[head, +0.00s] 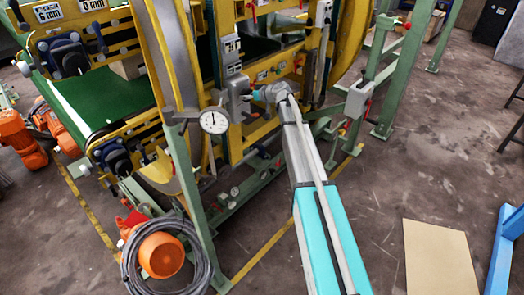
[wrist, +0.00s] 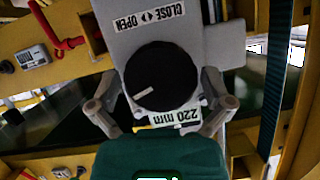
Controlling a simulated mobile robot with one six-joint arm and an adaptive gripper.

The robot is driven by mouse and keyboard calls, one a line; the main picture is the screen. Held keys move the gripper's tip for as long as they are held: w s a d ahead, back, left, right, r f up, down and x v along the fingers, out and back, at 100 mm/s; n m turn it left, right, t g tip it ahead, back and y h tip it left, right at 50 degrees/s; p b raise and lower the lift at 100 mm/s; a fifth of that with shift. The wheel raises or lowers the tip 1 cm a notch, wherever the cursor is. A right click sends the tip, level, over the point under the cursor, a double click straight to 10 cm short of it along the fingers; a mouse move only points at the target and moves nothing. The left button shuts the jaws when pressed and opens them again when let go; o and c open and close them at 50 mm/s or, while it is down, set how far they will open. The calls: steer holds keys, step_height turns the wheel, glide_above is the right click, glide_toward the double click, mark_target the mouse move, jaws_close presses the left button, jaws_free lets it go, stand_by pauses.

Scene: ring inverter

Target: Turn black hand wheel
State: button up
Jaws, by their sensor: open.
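In the wrist view a round black hand wheel (wrist: 160,77) with a short white mark at its lower left sits on a grey box (wrist: 133,40) labelled "CLOSE OPEN". My gripper (wrist: 158,88) is open, with one finger on the left and one on the right of the wheel. Whether the fingers touch its rim, I cannot tell. In the head view my gripper (head: 266,93) is at the grey box (head: 236,95) on the yellow machine frame. The wheel is too small or hidden there to make out.
In the head view a dial gauge (head: 214,121) hangs left of my gripper. A green post (head: 405,75) stands to the right. Open floor (head: 430,150) is at right.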

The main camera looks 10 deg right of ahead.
steer(key=shift+a+n, duration=0.1)
steer(key=shift+n, duration=0.2)
steer(key=s+a+p+v, duration=0.1)
steer(key=p+v, duration=0.4)
steer(key=v, duration=0.9)
steer(key=s+a+f+m+g+h, duration=0.1)
steer(key=s+a+f+g+h, duration=0.1)
steer(key=s, duration=0.7)
steer(key=s+a+f+m+g+h, duration=0.1)
steer(key=s+a+f+g+h, duration=0.1)
steer(key=s+a+f+g, duration=0.3)
steer(key=shift+s+a+f+m+b, duration=0.4)
steer(key=shift+s+f, duration=1.1)
steer(key=shift+s, duration=1.35)
steer(key=shift+a, duration=0.1)
steer(key=s+f+m+g+h, duration=0.1)
steer(key=s+h, duration=0.1)
steer(key=s, duration=0.5)
steer(key=s+d+f+m+g+h, duration=0.1)
steer(key=s+m+g+h, duration=0.1)
steer(key=s, duration=0.5)
steer(key=shift+s+d+f+m+h, duration=0.2)
steer(key=shift+m+h, duration=0.1)
steer(key=shift+h, duration=0.2)
